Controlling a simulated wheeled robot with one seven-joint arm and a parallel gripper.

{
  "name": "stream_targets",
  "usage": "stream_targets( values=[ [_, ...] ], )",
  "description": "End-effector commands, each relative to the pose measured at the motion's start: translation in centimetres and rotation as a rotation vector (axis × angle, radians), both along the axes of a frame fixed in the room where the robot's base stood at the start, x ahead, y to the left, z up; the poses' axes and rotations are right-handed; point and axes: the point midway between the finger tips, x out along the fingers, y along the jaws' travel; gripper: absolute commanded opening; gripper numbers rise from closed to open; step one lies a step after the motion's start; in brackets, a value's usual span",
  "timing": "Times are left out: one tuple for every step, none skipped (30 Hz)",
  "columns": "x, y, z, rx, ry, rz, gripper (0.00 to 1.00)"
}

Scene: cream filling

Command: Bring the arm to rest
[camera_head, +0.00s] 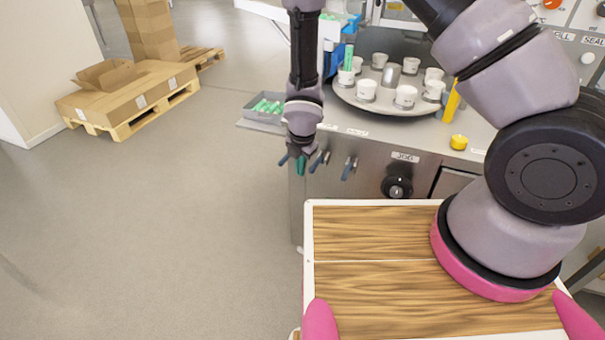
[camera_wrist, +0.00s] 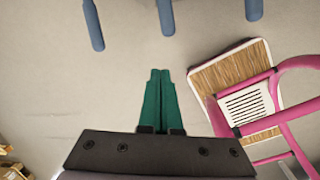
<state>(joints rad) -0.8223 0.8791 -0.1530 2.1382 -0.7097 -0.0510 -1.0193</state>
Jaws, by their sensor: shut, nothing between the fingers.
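My gripper (camera_head: 301,165) hangs down at the front left of the steel machine in the head view, beside blue-tipped levers (camera_head: 318,162). Its two green fingers (camera_wrist: 160,100) are together in the wrist view, with nothing between them. The arm rises from its pink-ringed base at the right and comes down at the picture's middle. The wrist view looks down past the fingers to the grey floor, with my wooden-topped base at the right.
A round turntable (camera_head: 342,93) carries several white cups. A grey tray (camera_head: 262,119) of green items sits left of the arm. A black knob (camera_head: 397,187) is on the machine's front. Cartons on a pallet (camera_head: 128,129) stand far left. The floor (camera_head: 180,220) between is clear.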

Motion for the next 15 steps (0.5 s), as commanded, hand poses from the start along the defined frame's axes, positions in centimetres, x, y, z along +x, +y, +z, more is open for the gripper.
stream_targets(
  values=[
    [0.0,0.1,1.0,0.005,-0.002,0.000,0.00],
    [-0.1,0.0,1.5,0.005,-0.001,0.000,0.00],
    [-0.1,-0.1,2.3,0.005,-0.002,0.000,0.00],
    [-0.1,-0.1,2.8,0.005,-0.002,-0.001,0.00],
    [-0.1,-0.2,3.3,0.005,-0.002,-0.002,0.00],
    [-0.2,-0.2,4.0,0.005,-0.001,0.000,0.00],
    [-0.2,-0.3,4.5,0.005,-0.002,0.000,0.00],
    [-0.3,-0.3,4.9,0.004,-0.002,0.000,0.00],
    [-0.4,-0.4,5.5,0.005,-0.001,0.000,0.00],
    [-0.4,-0.4,5.8,0.003,-0.001,0.000,0.00],
    [-0.4,-0.4,6.1,0.004,0.000,0.000,0.00],
    [-0.4,-0.5,6.4,0.003,0.000,0.001,0.00],
    [-0.5,-0.5,6.6,0.002,0.000,0.000,0.00],
    [-0.5,-0.5,6.8,0.002,0.000,0.000,0.00],
    [-0.5,-0.5,7.0,0.002,0.000,0.001,0.00]
  ],
)
